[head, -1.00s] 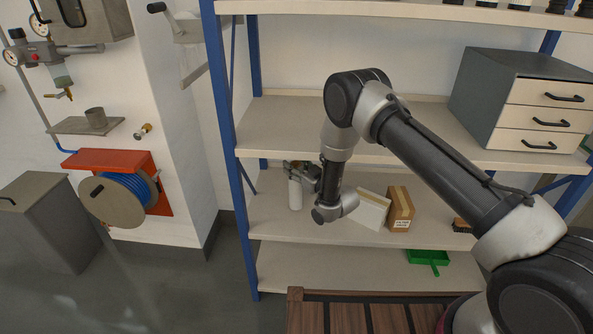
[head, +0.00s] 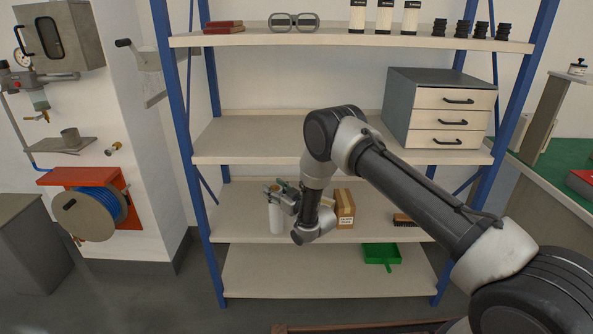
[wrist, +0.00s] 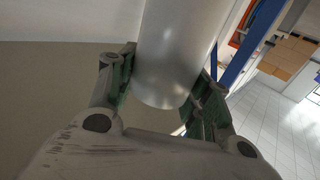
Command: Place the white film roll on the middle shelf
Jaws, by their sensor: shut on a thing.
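The white film roll (head: 276,216) is upright in the head view, at the left part of the board below the one with the drawer cabinet. My gripper (head: 279,190) is shut around the roll's upper part. In the wrist view the roll (wrist: 176,45) shows as a pale cylinder between the two fingers of my gripper (wrist: 168,88). Its lower end seems close to the board's front edge; I cannot tell whether it touches the board. The shelf unit (head: 250,139) has blue posts and several pale boards.
On the same board stand a brown carton (head: 344,208), a pale box (head: 328,201) partly hidden by my wrist, and a brush (head: 405,220). A grey drawer cabinet (head: 440,112) stands on the board above, whose left half is clear. A green dustpan (head: 382,254) lies on the bottom board.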

